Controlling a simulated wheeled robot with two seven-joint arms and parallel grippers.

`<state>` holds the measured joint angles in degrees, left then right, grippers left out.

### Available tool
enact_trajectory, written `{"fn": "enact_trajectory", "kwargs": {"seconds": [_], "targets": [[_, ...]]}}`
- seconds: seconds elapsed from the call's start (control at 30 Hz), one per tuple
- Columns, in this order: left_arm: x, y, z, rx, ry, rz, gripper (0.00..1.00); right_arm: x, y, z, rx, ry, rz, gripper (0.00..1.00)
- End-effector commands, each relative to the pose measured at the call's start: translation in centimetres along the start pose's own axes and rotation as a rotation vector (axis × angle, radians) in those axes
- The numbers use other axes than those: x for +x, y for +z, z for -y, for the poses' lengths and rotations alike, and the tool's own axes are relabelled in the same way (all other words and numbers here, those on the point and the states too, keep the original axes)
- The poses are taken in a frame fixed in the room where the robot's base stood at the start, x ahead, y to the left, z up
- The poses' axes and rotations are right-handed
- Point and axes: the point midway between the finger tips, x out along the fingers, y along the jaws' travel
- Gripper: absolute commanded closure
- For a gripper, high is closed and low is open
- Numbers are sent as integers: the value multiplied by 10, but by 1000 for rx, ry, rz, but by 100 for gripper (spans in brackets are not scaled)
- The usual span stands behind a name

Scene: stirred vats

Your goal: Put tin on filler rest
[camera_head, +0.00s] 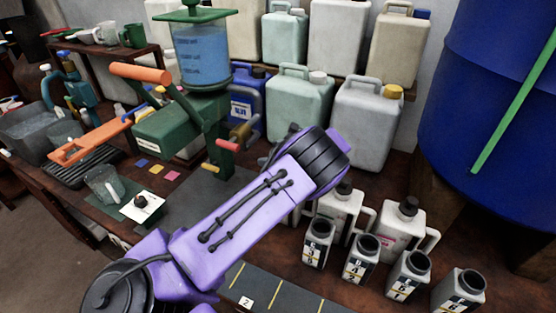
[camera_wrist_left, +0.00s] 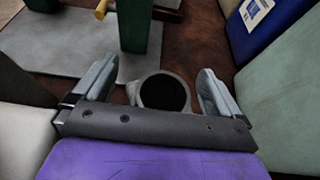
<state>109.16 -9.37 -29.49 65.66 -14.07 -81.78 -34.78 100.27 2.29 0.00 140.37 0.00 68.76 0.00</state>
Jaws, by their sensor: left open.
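A grey tin (camera_wrist_left: 164,94) with a round dark mouth shows in the left wrist view, between the two spread fingers of my left gripper (camera_wrist_left: 157,85). The gripper is open, and I cannot tell whether either finger touches the tin. In the head view my purple left arm hides this tin, and the gripper (camera_head: 276,146) is mostly hidden at the arm's far end. The green filler (camera_head: 168,128) with a blue hopper stands left of the gripper. A grey plate (camera_head: 205,195) lies at its foot and also shows in the left wrist view (camera_wrist_left: 60,50); I cannot tell which part is the rest.
Several small labelled tins (camera_head: 361,262) stand in a row at front right, with white handled jugs (camera_head: 402,230) behind. Large canisters (camera_head: 367,122) line the back, near the gripper. A beaker (camera_head: 103,184) and a black-knobbed card (camera_head: 142,207) are at left. A blue drum (camera_head: 490,120) is at right.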

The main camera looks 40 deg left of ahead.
Motion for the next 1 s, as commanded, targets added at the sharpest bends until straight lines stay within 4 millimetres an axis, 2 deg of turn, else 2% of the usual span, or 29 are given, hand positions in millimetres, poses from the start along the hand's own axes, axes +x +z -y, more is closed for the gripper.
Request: {"fn": "enact_trajectory", "kwargs": {"seconds": [0.2,0.27,0.43,0.57,0.6,0.87,0.9,0.93,0.97,1.0], "targets": [[2,0,0,0,0,0,1,0,0,0,0,0,0,0],[2,0,0,0,0,0,17,0,0,0,0,0,0,0],[2,-1,0,0,0,0,73,0,0,0,0,0,0,0],[2,-1,0,1,0,-1,75,0,0,0,0,0,0,0],[2,-1,0,2,1,-1,82,0,0,0,0,0,0,0],[2,0,-1,3,1,-2,82,1,0,0,0,0,0,0],[1,2,0,2,1,-2,90,1,0,0,0,0,0,0],[0,4,0,1,1,-2,92,2,1,0,0,0,0,0],[-1,6,0,0,0,-2,100,2,1,0,0,0,0,0],[-3,11,0,0,0,-2,100,3,1,0,0,0,0,0]]}}
